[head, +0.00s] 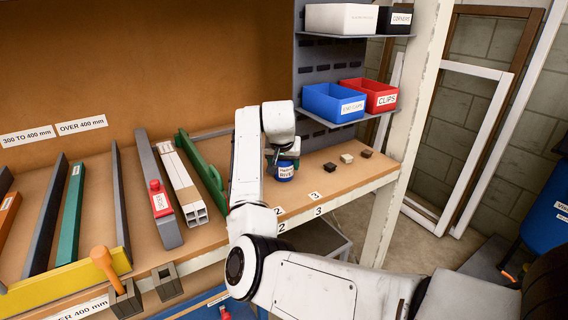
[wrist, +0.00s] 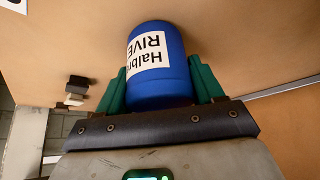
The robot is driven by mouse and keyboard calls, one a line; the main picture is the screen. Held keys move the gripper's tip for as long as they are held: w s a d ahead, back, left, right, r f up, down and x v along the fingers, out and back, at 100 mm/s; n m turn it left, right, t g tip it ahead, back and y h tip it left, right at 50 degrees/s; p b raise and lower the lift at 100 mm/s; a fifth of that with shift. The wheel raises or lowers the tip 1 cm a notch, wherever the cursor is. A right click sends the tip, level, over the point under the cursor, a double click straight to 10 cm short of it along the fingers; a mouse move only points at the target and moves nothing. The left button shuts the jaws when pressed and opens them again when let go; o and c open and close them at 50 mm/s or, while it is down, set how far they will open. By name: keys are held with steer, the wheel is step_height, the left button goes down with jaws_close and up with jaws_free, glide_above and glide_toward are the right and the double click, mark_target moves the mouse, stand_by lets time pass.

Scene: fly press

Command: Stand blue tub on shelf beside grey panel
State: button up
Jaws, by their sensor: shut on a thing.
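The blue tub (head: 285,172) has a white label and is upright at the right part of the wooden shelf (head: 335,180). In the wrist view the tub (wrist: 172,88) fills the middle, its label upside down. My gripper (head: 286,160) is shut on the tub, with a green finger on each side in the wrist view (wrist: 160,84). I cannot tell whether the tub's base touches the shelf. The grey panel (head: 312,73) stands upright behind and to the right of the tub, carrying bins. My arm hides part of the shelf left of the tub.
Small dark and pale blocks (head: 346,158) lie on the shelf right of the tub. A green channel (head: 200,170) and pale bars (head: 180,185) lie left of my arm. A pale post (head: 405,140) bounds the right.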

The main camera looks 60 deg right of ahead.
steer(key=o, duration=1.3)
steer(key=shift+f, duration=0.1)
steer(key=shift+o, duration=0.2)
steer(key=p+v, duration=0.1)
steer(key=v, duration=1.1)
